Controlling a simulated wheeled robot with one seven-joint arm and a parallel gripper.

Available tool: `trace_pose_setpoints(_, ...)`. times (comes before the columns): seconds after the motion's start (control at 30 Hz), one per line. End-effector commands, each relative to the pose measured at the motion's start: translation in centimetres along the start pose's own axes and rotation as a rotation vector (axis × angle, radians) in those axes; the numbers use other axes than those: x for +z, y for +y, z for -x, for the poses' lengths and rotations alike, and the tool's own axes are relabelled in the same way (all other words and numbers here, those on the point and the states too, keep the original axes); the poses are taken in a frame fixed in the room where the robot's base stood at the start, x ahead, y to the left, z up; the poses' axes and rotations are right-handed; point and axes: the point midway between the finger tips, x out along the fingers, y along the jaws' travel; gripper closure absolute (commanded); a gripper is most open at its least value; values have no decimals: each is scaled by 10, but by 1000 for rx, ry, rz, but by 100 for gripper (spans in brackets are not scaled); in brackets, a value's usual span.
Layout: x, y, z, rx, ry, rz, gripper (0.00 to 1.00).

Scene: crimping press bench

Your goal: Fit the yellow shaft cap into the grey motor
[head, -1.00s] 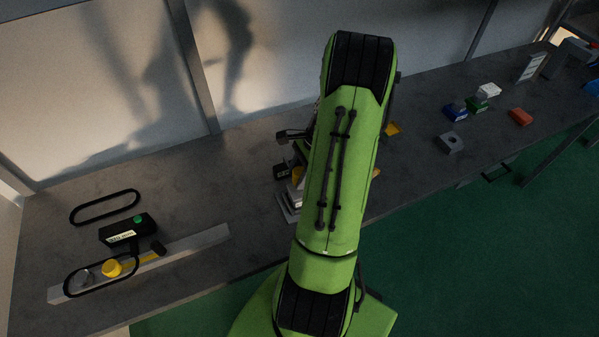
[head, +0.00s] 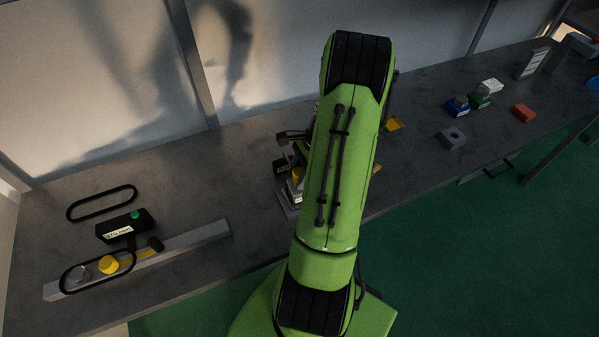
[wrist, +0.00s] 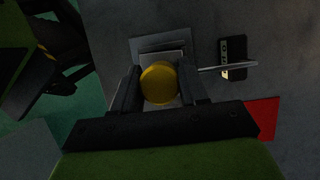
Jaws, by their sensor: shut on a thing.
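The yellow shaft cap (wrist: 158,82) shows in the wrist view as a round yellow top between the two dark fingers of my gripper (wrist: 160,88), which is shut on it. Below and behind it is a pale grey stepped block on a flat plate (wrist: 146,44). I cannot tell whether this block is the grey motor, or whether the cap touches it. In the head view my arm hides the gripper; a bit of yellow (head: 298,172) shows beside the arm above a grey base (head: 285,205). A grey block with a round hole (head: 452,138) stands farther right.
A black device with a thin rod (wrist: 234,60) stands right of the fingers, and a red patch (wrist: 263,117) lies below it. Coloured blocks (head: 480,98) sit at right.

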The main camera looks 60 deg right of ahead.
Motion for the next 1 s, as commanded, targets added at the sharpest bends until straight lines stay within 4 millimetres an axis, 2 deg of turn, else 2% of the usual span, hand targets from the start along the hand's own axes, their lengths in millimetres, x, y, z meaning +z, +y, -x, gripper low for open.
trace_pose_setpoints(0.6,-6,0,-15,0,0,0,85)
trace_pose_setpoints(0.63,-6,0,-15,0,0,0,52)
trace_pose_setpoints(0.7,-6,0,-14,0,0,0,42)
trace_pose_setpoints(0.8,-6,0,-14,0,0,0,27)
trace_pose_setpoints(1.0,-6,0,-14,0,0,0,27)
